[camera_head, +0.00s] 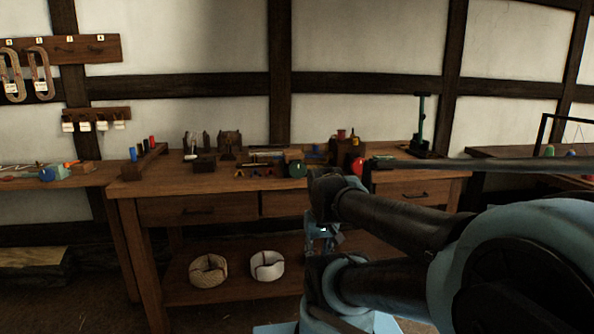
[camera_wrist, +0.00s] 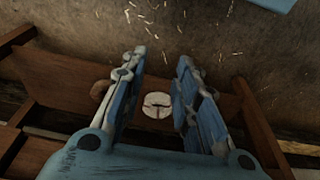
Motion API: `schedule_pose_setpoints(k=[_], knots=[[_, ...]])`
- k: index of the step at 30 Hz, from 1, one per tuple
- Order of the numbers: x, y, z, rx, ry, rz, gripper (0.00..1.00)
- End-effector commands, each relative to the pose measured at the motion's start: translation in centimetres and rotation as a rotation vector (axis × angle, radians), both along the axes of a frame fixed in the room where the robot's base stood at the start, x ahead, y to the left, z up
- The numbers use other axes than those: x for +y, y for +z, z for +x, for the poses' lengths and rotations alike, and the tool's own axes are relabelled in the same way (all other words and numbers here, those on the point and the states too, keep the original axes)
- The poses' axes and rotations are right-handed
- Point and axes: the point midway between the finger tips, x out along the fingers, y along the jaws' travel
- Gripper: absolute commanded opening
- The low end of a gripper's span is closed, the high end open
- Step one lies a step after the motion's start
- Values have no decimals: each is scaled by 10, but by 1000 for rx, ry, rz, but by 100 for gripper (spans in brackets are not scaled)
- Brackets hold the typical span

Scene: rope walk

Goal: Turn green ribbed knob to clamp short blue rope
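A round green knob (camera_head: 298,169) sits at the front of a small wooden fixture on the workbench (camera_head: 225,183). Its ribs are too small to make out. A small blue bit (camera_head: 316,149) shows just behind it; I cannot tell whether it is the short blue rope. My gripper (camera_head: 322,238) is in front of the bench, below the tabletop and apart from the knob. In the wrist view my gripper (camera_wrist: 157,62) is open, with nothing between its fingers. The knob is not in the wrist view.
A red knob (camera_head: 358,166) sits to the right of the green one. A white rope coil (camera_head: 267,265) and a tan coil (camera_head: 209,270) lie on the lower shelf. A dark green stand (camera_head: 421,130) rises at the right. My arm covers the bench's right front.

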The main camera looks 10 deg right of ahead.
Motion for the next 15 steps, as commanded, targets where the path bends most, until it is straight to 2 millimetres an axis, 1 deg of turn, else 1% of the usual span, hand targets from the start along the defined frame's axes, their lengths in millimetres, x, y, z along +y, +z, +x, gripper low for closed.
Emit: schedule_pose_setpoints(k=[1, 2, 5, 8, 12, 14, 15], knots=[[0, 4, -5, -4, 8, -1, 28], [0, 7, -4, -3, 18, -3, 28], [1, 26, 9, 5, 73, -14, 28], [2, 56, 28, 17, 169, -31, 28], [2, 104, 64, 39, 338, -57, 28], [2, 124, 79, 48, 412, -69, 28], [2, 137, 90, 55, 462, -75, 28]])
